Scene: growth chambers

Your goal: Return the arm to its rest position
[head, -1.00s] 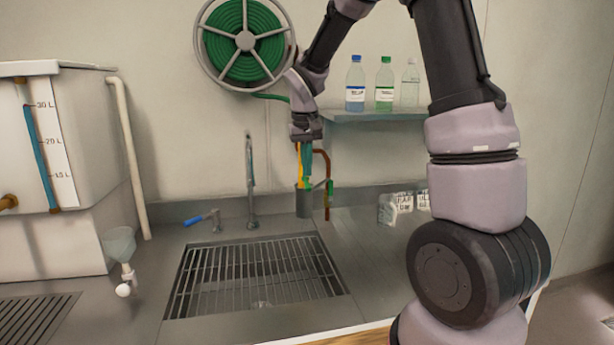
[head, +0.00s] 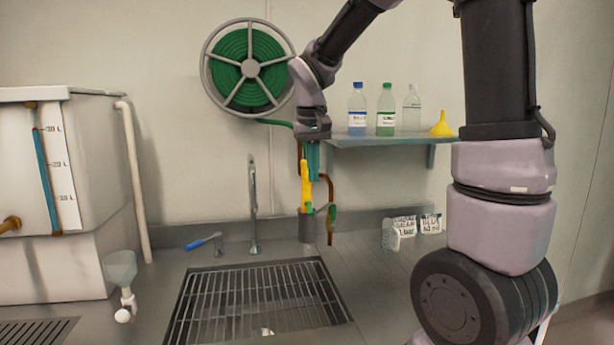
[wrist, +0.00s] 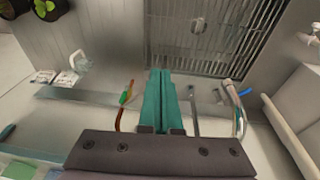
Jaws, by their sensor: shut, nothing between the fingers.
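My arm arches from the right side up and over to the gripper.
A wall shelf (head: 385,141) holds bottles (head: 357,110) and a yellow funnel (head: 441,125) right of my gripper. A hose reel (head: 248,68) hangs behind left. A tall faucet (head: 253,205) and sink grate (head: 258,300) are left.

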